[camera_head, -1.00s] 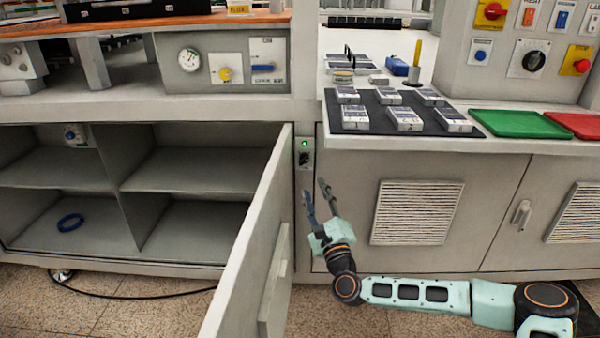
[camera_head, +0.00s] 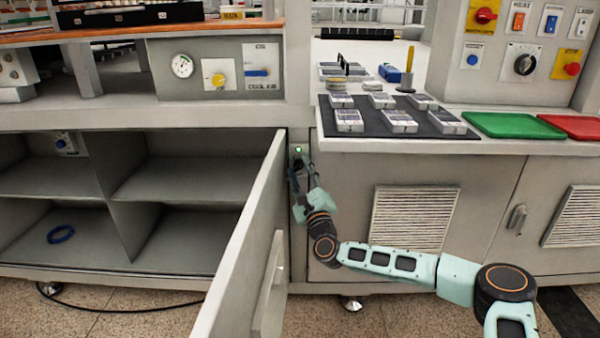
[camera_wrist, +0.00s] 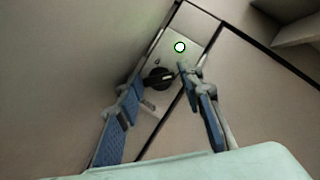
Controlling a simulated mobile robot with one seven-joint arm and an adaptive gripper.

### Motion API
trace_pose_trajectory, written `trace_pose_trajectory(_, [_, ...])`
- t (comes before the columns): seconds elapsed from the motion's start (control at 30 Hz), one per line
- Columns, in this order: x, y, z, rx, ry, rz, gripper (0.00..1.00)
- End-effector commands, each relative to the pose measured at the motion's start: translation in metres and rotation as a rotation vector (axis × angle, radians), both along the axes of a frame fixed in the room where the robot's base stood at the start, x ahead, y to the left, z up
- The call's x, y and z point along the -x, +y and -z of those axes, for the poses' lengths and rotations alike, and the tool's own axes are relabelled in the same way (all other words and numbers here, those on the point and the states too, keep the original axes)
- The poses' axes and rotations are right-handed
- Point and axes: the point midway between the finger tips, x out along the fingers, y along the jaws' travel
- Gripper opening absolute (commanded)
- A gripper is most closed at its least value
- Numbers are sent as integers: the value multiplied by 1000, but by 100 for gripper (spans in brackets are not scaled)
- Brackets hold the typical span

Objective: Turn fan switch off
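A small switch plate (camera_wrist: 190,27) on the narrow post carries a lit green lamp (camera_wrist: 180,47) and a black rotary knob (camera_wrist: 158,78) with a light mark at its right. Any label on it is too small to read. The lamp also shows in the head view (camera_head: 298,149), where my gripper largely covers the knob. My gripper (camera_head: 301,168) is open and points up at the plate. In the wrist view, its blue-padded fingers (camera_wrist: 160,84) appear to left and right of the knob. I cannot tell whether they touch it.
An open cabinet door (camera_head: 245,240) stands close to the left of my gripper. A closed vented cabinet front (camera_head: 345,200) is to the right. The worktop edge (camera_head: 400,145) with a dark mat and boxes overhangs at the upper right.

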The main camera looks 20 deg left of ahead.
Motion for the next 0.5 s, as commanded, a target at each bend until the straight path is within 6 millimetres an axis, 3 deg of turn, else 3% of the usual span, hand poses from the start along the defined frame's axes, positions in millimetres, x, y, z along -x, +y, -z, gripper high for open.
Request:
trace_pose_trajectory(0.13, [0, 0, 0, 0, 0, 0, 34])
trace_pose_trajectory(0.4, [0, 0, 0, 1, 0, 0, 4])
trace_pose_trajectory(0.5, [0, 0, 0, 2, -1, 1, 3])
